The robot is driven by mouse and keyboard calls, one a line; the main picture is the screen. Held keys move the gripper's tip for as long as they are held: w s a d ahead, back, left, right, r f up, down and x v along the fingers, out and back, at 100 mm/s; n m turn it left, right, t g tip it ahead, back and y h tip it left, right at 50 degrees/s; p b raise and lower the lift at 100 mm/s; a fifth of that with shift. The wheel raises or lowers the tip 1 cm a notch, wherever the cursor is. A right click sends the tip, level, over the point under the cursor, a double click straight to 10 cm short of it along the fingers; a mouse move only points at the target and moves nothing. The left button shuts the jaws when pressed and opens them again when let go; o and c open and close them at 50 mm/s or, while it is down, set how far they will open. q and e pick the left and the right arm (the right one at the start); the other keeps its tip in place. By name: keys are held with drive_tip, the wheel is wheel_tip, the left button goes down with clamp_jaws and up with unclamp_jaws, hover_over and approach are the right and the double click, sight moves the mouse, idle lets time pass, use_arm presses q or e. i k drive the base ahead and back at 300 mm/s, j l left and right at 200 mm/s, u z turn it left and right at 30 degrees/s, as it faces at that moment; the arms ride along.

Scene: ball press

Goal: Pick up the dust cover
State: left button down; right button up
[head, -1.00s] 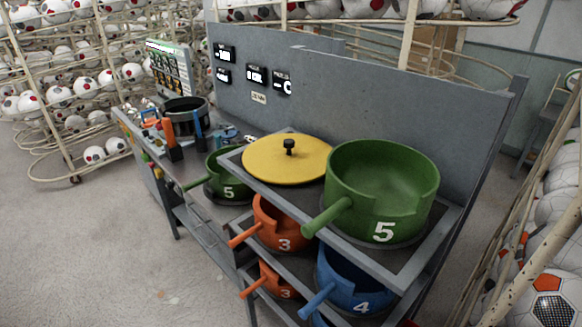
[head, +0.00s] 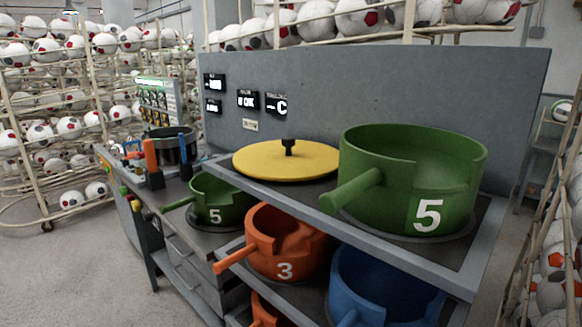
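The dust cover appears to be the round yellow lid (head: 286,163) with a black knob (head: 289,146) on top. It lies flat on the top shelf (head: 405,248) of the rack, to the left of a large green pot marked 5 (head: 413,177). The lid's right edge comes close to the green pot or passes behind it. Neither of my grippers shows in the head view.
Below are a smaller green pot (head: 222,203), an orange pot marked 3 (head: 284,246) and a blue pot (head: 380,287). A grey panel (head: 400,95) stands behind the shelf. Ball racks flank the bench. The floor (head: 90,275) at front left is clear.

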sight(287, 159)
drive_tip(key=i+j+z, duration=0.3)
drive_tip(key=j, duration=0.25)
drive_tip(key=i+j+z, duration=0.3)
drive_tip(key=j, duration=0.35)
drive_tip(key=i+j+z, duration=0.15)
drive_tip(key=j, duration=0.2)
drive_tip(key=i+j+z, duration=0.2)
drive_tip(key=j, duration=0.15)
drive_tip(key=k, duration=0.05)
